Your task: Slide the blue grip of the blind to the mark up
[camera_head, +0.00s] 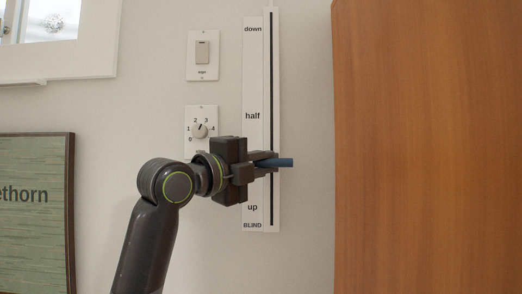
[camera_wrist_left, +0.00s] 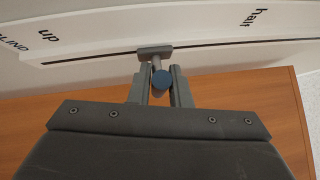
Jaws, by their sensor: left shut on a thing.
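The blind's white panel (camera_head: 257,80) is on the wall, with a dark vertical slot (camera_head: 271,90) and the marks "down" (camera_head: 253,29) at the top, "half" (camera_head: 252,116) in the middle and "up" (camera_head: 252,207) near the bottom. The blue grip (camera_head: 286,162) sticks out to the right, between "half" and "up". My left gripper (camera_head: 268,163) is shut on it. In the left wrist view the blue end of the grip (camera_wrist_left: 161,78) shows between the fingers, with the slot and the marks "up" (camera_wrist_left: 48,36) and "half" (camera_wrist_left: 257,18) behind. My right gripper is not in view.
A switch plate (camera_head: 202,56) and a dial plate (camera_head: 200,112) are left of the panel, the dial plate just above my wrist. A wooden surface (camera_head: 425,150) fills the right side. A green framed sign (camera_head: 35,225) hangs at the lower left.

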